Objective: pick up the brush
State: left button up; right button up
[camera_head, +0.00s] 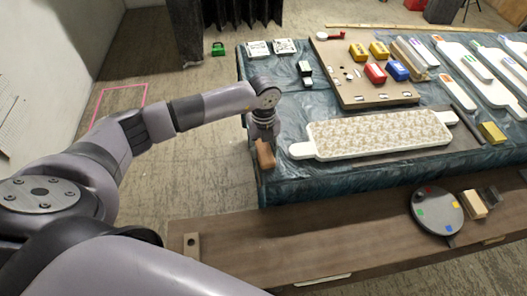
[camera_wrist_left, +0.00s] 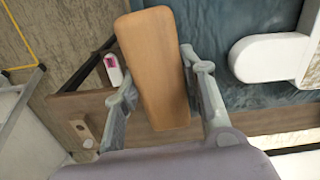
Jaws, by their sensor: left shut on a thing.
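The brush (camera_head: 265,155) shows as a brown wooden, tapered block at the left edge of the cloth-covered table. My left gripper (camera_head: 262,138) is above it and shut on it. In the left wrist view the brush (camera_wrist_left: 155,60) lies between the two grey fingers of the left gripper (camera_wrist_left: 160,78), one on each side. Bristles are not visible. I cannot tell whether the brush touches the cloth. My right gripper is not in view.
The table (camera_head: 285,185) bears a white patterned board (camera_head: 380,133) just right of the brush, and a brown board (camera_head: 350,80) with coloured blocks behind. A wooden bench (camera_head: 330,235) with a round palette (camera_head: 436,210) stands nearer. Floor left of the table is mostly clear.

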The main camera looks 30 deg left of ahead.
aim_at(264, 148)
pick_arm(q)
jog(key=shift+c, duration=1)
jog(key=shift+r, duration=0.1)
notch_tip(264, 148, up, 20)
jog(key=b, duration=0.2)
jog(key=shift+b, duration=0.35)
jog(key=o, duration=0.7)
jog(key=c, duration=0.5)
